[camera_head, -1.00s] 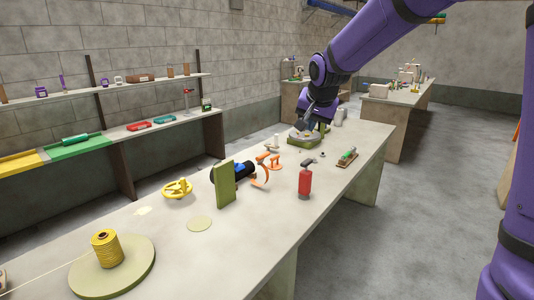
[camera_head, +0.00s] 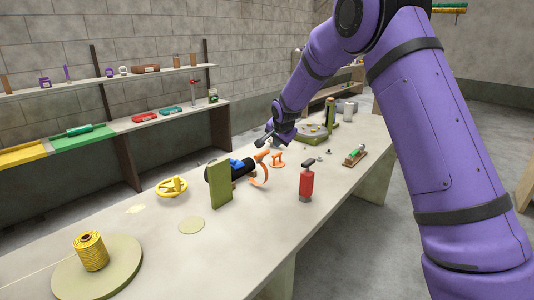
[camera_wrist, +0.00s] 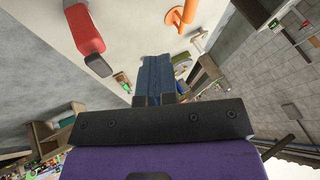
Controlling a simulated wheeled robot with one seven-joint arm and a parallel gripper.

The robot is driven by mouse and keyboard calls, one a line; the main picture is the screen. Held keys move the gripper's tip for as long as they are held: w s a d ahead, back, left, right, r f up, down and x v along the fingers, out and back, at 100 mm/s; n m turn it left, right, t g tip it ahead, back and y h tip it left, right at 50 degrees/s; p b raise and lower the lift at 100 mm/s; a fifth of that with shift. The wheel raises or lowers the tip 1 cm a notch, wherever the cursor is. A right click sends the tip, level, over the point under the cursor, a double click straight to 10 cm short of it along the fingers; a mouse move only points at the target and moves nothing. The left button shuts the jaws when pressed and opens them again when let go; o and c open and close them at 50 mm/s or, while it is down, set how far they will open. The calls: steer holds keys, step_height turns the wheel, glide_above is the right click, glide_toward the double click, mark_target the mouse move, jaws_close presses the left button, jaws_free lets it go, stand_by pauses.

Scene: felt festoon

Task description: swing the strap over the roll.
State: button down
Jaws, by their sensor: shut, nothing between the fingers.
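The dark roll (camera_head: 243,169) lies on the long bench with a blue piece on its top. An olive upright panel (camera_head: 220,186) stands at its near-left end. An orange curved strap (camera_head: 265,174) stands at the roll's right end, beside it rather than across its top. My gripper (camera_head: 259,143) is shut and empty, above the bench just behind and to the right of the roll, apart from the strap. In the wrist view, its fingers (camera_wrist: 157,72) are together; the roll cannot be made out there.
A small orange stand (camera_head: 278,159) is close behind the strap. A yellow handwheel (camera_head: 172,188) and yellow spool (camera_head: 90,251) are at left. The bench's near-right top is clear.

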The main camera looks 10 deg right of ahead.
mark_target(261, 158)
steer(key=shift+f, duration=0.1)
steer(key=w+a+f, duration=0.2)
steer(key=w+f, duration=0.6)
steer(key=shift+w+f, duration=0.35)
steer(key=shift+w, duration=0.05)
steer(key=shift+r, duration=0.1)
stand_by(0.4)
